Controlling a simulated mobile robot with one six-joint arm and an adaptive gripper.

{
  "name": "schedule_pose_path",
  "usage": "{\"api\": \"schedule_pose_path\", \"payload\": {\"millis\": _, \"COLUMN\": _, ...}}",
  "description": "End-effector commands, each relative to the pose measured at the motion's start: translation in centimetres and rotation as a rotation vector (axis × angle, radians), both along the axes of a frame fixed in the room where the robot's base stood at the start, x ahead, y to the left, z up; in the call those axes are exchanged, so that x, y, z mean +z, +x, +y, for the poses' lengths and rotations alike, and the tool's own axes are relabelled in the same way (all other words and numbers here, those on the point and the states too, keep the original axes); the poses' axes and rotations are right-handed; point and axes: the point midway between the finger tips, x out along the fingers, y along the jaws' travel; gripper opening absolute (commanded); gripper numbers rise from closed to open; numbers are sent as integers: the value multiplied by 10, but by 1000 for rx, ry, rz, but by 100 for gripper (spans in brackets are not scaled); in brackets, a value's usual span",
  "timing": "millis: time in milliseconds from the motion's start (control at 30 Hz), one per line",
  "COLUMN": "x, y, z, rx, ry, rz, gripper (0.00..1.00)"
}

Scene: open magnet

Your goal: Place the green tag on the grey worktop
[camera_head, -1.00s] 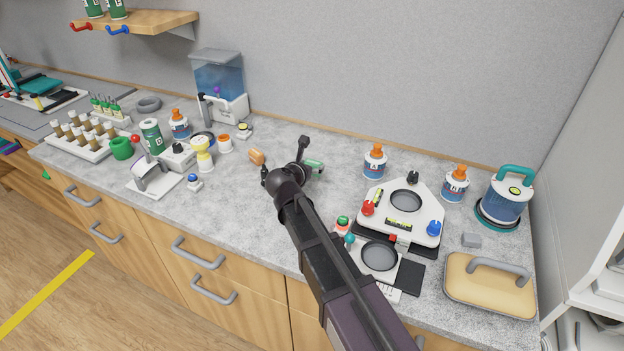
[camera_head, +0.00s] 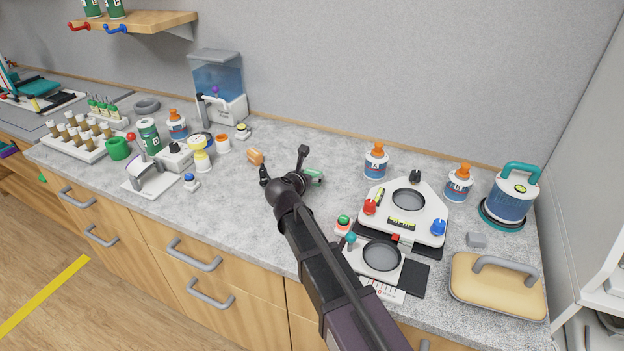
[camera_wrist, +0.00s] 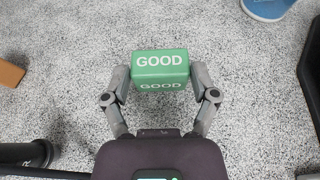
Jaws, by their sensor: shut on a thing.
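The green tag (camera_wrist: 160,66) is a small green block with "GOOD" in white letters, seen in the wrist view between my fingertips. My gripper (camera_wrist: 160,76) is shut on it, one finger on each side. In the head view the tag (camera_head: 314,174) shows only partly, just right of my gripper's dark wrist. The grey worktop (camera_head: 232,215) is speckled and lies under the tag. I cannot tell whether the tag touches the worktop or hangs just above it.
An orange-brown block (camera_head: 255,156) lies left of my gripper. Bottle A (camera_head: 376,163) stands to the right at the back. A white levelling stand (camera_head: 429,219) is further right.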

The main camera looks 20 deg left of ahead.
Motion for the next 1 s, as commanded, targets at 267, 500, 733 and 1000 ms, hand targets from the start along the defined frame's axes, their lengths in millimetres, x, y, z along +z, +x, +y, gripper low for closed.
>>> {"api": "schedule_pose_path", "payload": {"millis": 267, "x": 0, "y": 0, "z": 0, "rx": 0, "ry": 0, "rz": 0, "gripper": 28}}
{"api": "schedule_pose_path", "payload": {"millis": 500, "x": -3, "y": 0, "z": 0, "rx": 0, "ry": 0, "rz": 0, "gripper": 97}}
{"api": "schedule_pose_path", "payload": {"millis": 733, "x": -3, "y": 0, "z": 0, "rx": 0, "ry": 0, "rz": 0, "gripper": 100}}
{"api": "schedule_pose_path", "payload": {"millis": 1000, "x": -2, "y": 0, "z": 0, "rx": 0, "ry": 0, "rz": 0, "gripper": 100}}
